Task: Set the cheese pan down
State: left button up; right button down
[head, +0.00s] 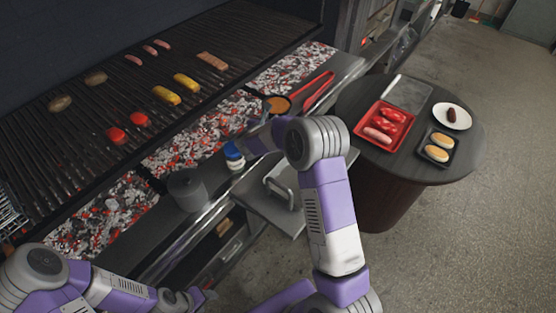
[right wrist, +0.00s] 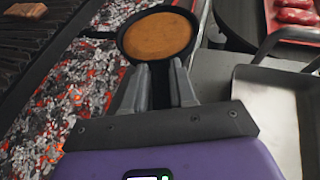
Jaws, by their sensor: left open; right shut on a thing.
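The cheese pan is a small round black pan with orange-brown cheese in it. It shows in the head view (head: 278,104) at the front edge of the ember bed, and at the top middle of the right wrist view (right wrist: 158,36). My right gripper (right wrist: 160,78) is shut on the pan's handle, with the pan just beyond its fingertips. I cannot tell whether the pan's underside touches anything. My left gripper (head: 188,298) is open at the bottom left of the head view, away from the pan.
Glowing embers (head: 205,130) lie below the grill grate (head: 105,75), which carries sausages, corn and tomatoes. Red tongs (head: 318,90) lie right of the pan. A blue-and-white bottle (head: 233,155) and a grey pot (head: 187,190) stand on the front ledge. A round table (head: 445,180) holds trays and a plate.

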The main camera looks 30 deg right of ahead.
jog(key=shift+w+f+b, duration=0.25)
jog(key=shift+f+b, duration=0.05)
jog(key=shift+f, duration=0.3)
jog(key=shift+w+f+b, duration=0.25)
jog(key=shift+f, duration=0.3)
notch_tip(320, 180, down, 5)
jog(key=shift+s+f+b, duration=0.1)
jog(key=shift+b, duration=0.35)
jog(key=shift+f, duration=2.3)
pick_arm(q)
jog(key=f, duration=0.3)
jog(key=shift+w+f, duration=0.3)
jog(key=shift+w, duration=0.1)
jog(key=shift+b, duration=0.3)
pick_arm(e)
jog(key=shift+f, duration=0.15)
pick_arm(q)
jog(key=shift+f, duration=0.15)
pick_arm(e)
jog(key=c, duration=0.9)
grip_release()
